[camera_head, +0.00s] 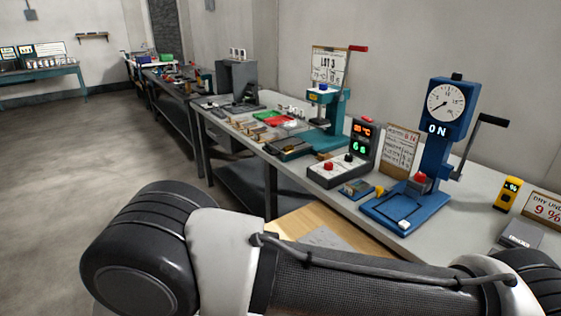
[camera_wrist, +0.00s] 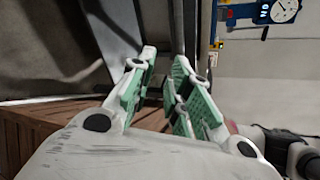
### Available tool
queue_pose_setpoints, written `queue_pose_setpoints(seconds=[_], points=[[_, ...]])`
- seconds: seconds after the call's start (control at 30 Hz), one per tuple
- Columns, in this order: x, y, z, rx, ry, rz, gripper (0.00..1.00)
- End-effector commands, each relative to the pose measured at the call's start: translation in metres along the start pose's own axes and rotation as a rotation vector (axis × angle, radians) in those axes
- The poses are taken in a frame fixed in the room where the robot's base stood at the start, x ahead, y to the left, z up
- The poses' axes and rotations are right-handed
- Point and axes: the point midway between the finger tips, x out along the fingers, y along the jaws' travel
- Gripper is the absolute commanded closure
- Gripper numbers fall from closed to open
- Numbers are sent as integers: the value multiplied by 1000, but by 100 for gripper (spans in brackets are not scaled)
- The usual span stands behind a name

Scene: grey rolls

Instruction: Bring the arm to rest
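My gripper (camera_wrist: 164,62) shows in the wrist view, with two white fingers with green pads. The fingers stand apart with nothing between them. My arm (camera_head: 350,280) crosses the bottom of the head view, and the gripper is out of sight there. The wrist view is tilted, with a brown wooden box-like surface (camera_wrist: 32,140) at the left and dark bench legs behind the fingers.
A long workbench (camera_head: 470,232) runs along the right wall. It bears a blue press (camera_head: 437,150) with a dial, a teal press (camera_head: 333,115) and a control box (camera_head: 340,170) with lit digits. Open floor (camera_head: 60,170) lies to the left.

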Motion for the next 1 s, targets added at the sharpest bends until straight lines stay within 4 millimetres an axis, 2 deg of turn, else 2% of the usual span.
queue_pose_setpoints(seconds=[0.03,0.13,0.37,0.47,0.7,0.83,1.0], points=[[8,-4,-10,72,28,-1,81],[13,-24,-18,274,116,23,81],[32,-87,4,729,407,18,81],[46,-124,20,943,566,-11,81],[96,-226,52,1471,985,-160,81],[127,-282,57,1725,1197,-256,81],[166,-351,49,2025,1448,-373,81]])
